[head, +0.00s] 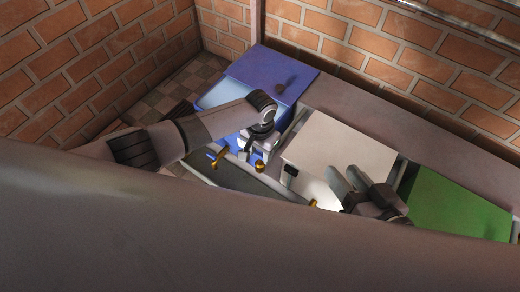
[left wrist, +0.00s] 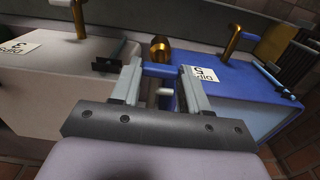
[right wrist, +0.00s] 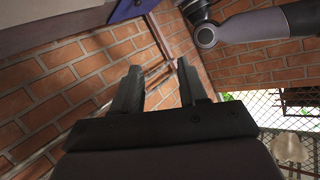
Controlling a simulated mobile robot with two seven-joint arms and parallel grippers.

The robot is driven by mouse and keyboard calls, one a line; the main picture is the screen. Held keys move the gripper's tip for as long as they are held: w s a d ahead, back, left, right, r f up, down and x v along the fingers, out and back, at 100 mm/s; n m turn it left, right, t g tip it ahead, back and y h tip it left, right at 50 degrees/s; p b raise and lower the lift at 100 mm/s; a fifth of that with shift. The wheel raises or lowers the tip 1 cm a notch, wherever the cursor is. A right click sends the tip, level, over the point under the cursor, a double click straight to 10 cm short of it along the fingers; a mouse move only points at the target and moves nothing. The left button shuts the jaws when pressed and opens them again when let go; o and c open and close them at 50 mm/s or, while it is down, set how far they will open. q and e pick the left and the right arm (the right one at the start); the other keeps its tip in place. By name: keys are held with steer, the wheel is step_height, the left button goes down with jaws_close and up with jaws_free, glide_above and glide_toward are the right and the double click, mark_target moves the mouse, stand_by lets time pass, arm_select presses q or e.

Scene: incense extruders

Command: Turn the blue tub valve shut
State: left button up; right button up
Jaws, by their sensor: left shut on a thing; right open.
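The blue tub (head: 222,92) stands at the back left in the head view, with a dark-knobbed blue lid (head: 265,68). In the left wrist view the tub (left wrist: 225,88) fills the right side, with a label and brass spout (left wrist: 236,40). My left gripper (head: 247,155) is at its front, shut on the valve, whose round brass end (left wrist: 160,48) shows between the fingertips; the rest of the valve is partly hidden. A short pale rod (left wrist: 165,91) also shows between the fingers. My right gripper (head: 348,180) is open and empty by the white tub's front edge.
A white tub (head: 335,145) stands right of the blue one, and a green tub (head: 460,205) further right. Brick walls (right wrist: 60,85) close off the back and left.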

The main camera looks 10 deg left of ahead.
mark_target(260, 155)
arm_select(q)
steer(key=o, duration=1)
steer(key=shift+o, duration=0.3)
arm_select(e)
steer(key=shift+r, duration=0.1)
arm_select(q)
steer(key=shift+r+p, duration=0.35)
steer(key=shift+r, duration=0.15)
step_height(260, 155, up, 3)
steer(key=shift+f+p, duration=0.2)
steer(key=shift+p, duration=0.65)
step_height(260, 155, up, 3)
steer(key=shift+r+p, duration=0.1)
steer(key=shift+p, duration=0.75)
steer(key=shift+r, duration=0.2)
arm_select(e)
steer(key=shift+s+d+r+h, duration=0.2)
steer(key=shift+d+h, duration=0.2)
steer(key=shift+d, duration=0.15)
steer(key=shift+s+d+r+h, duration=0.1)
steer(key=shift+d+r+h, duration=0.1)
steer(key=shift+d+h, duration=0.3)
